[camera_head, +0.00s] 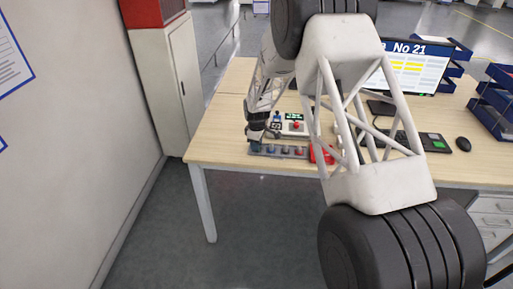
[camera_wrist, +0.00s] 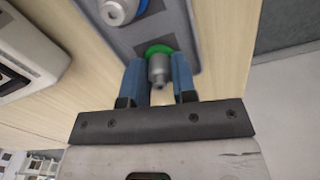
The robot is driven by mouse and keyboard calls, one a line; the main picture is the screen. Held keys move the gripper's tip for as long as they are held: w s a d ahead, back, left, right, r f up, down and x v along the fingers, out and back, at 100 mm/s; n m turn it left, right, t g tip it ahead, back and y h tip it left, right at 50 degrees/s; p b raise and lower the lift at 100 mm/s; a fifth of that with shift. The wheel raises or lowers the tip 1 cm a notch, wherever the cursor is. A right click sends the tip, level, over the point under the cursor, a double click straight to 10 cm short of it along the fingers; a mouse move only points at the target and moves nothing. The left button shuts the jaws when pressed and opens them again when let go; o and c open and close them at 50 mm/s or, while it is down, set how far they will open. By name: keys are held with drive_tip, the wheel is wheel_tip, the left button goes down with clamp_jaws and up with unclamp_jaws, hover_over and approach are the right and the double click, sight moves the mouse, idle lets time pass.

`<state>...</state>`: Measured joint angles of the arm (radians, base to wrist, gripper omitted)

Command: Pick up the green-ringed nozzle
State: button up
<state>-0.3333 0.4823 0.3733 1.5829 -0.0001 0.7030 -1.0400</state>
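The green-ringed nozzle (camera_wrist: 158,68) is a grey metal piece with a green ring at its base. It sits at the end of a grey rack (camera_wrist: 188,22), which also shows on the table in the head view (camera_head: 298,155). My gripper (camera_wrist: 159,68) has its two blue fingers on either side of the nozzle, very close to its body. I cannot tell whether the fingers touch it. In the head view my gripper (camera_head: 260,133) is small, at the left end of the rack, and hides the nozzle there.
A blue-ringed nozzle (camera_wrist: 118,10) stands beside it on the rack. A white device (camera_head: 290,124) with a red button sits behind the rack. A red object (camera_head: 321,153) is at its right end. A keyboard, mouse (camera_head: 463,144) and monitor (camera_head: 415,66) are farther right.

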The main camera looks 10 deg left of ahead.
clamp_jaws()
drive_tip(key=shift+r, duration=0.1)
drive_tip(key=shift+r, duration=0.75)
wheel_tip(320, 180, up, 2)
drive_tip(key=shift+r, duration=0.15)
drive_tip(key=s+d, duration=0.2)
drive_tip(key=s, duration=0.5)
drive_tip(key=s+d+r, duration=0.1)
drive_tip(key=s+d, duration=0.2)
drive_tip(key=s, duration=0.5)
drive_tip(key=shift+d, duration=0.1)
